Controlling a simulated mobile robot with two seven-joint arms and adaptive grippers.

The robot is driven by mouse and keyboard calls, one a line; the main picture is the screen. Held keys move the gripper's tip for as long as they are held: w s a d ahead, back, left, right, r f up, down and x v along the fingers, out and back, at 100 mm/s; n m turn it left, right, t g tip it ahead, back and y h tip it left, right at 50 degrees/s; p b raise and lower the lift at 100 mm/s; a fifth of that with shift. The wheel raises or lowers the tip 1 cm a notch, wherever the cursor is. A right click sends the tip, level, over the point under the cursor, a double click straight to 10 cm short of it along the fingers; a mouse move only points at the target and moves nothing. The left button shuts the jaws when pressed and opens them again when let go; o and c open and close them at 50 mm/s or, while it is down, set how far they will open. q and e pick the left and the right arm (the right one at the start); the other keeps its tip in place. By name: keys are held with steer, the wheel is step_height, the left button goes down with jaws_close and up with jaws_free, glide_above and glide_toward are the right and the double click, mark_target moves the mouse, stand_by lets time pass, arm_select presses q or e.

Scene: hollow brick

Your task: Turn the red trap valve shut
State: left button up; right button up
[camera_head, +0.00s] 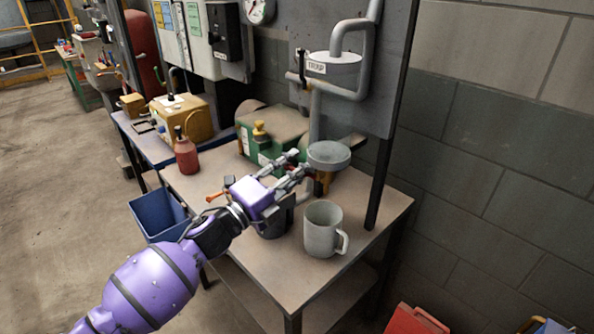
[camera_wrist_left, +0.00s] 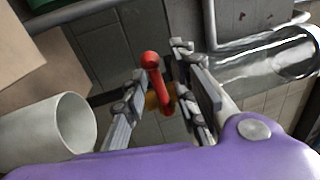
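A red valve handle with a ball end (camera_wrist_left: 154,75) shows in the left wrist view, between my left gripper's two fingers. A yellowish part sits behind it. My left gripper (camera_head: 300,164) reaches toward the pipework below the TRAP-labelled grey vessel (camera_head: 335,69), beside a round grey part (camera_head: 328,154). Its fingers (camera_wrist_left: 165,57) are spread apart, with a visible gap to the handle on the left; contact on the right is unclear. My right gripper is not in view.
A grey-white mug (camera_head: 322,232) stands on the workbench (camera_head: 290,280), close to the gripper. A green box (camera_head: 275,134) and a red bottle (camera_head: 186,152) stand farther back. A blue bin (camera_head: 158,214) is at the bench's left side.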

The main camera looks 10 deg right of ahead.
arm_select(q)
steer(key=v, duration=0.8)
steer(key=shift+a, duration=0.1)
steer(key=shift+c, duration=0.4)
